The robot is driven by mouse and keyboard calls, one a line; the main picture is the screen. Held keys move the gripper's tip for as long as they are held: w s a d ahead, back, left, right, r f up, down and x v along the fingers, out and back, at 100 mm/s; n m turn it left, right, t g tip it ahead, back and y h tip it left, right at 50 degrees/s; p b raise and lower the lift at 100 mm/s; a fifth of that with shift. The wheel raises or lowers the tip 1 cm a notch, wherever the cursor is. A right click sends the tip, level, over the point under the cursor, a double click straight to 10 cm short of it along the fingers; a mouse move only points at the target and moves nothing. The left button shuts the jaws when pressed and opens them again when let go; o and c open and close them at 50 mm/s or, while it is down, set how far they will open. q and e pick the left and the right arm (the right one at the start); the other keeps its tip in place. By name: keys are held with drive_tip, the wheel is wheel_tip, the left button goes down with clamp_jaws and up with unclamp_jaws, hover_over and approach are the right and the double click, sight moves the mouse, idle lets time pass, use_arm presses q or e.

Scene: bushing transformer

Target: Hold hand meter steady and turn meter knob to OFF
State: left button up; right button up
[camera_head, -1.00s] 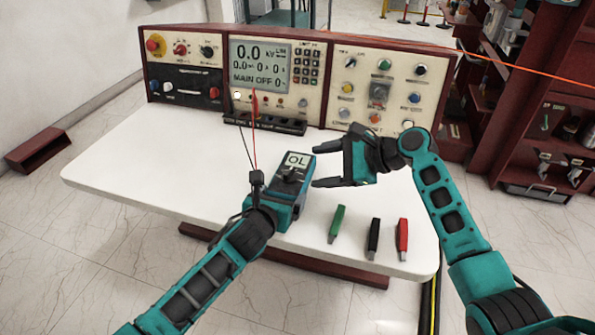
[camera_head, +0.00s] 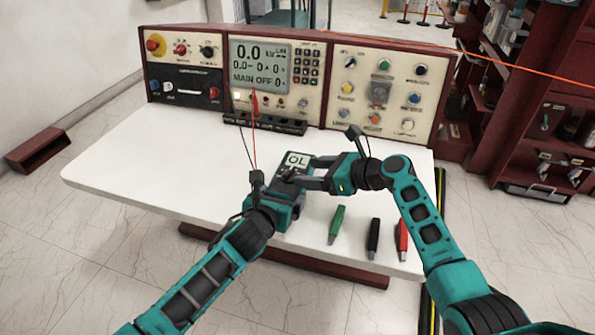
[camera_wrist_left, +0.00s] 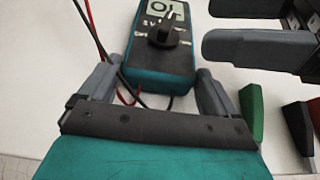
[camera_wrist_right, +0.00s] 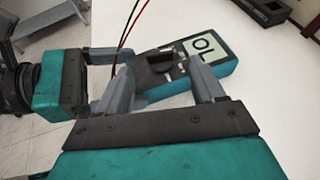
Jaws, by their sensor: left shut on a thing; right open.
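The hand meter (camera_head: 297,160) is teal and dark, with a pale screen reading OL. My left gripper (camera_head: 276,203) is shut on its lower body, with one finger on each side in the left wrist view (camera_wrist_left: 160,68). The black meter knob (camera_wrist_left: 163,33) sits below the screen. My right gripper (camera_head: 298,178) is open over the meter's face. In the right wrist view the knob (camera_wrist_right: 160,62) lies between its two spread fingers, and I cannot tell whether they touch it. The knob's marks are too blurred to read.
Green (camera_head: 337,223), black (camera_head: 373,238) and red (camera_head: 402,238) clips lie near the front right of the white table (camera_head: 130,165). Thin red and black leads rise by the meter. The control console (camera_head: 330,85) stands along the back. The table's left side is clear.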

sight(292, 171)
drive_tip(key=shift+x, duration=2.35)
drive_tip(key=c, duration=1.1)
drive_tip(key=shift+o, duration=0.2)
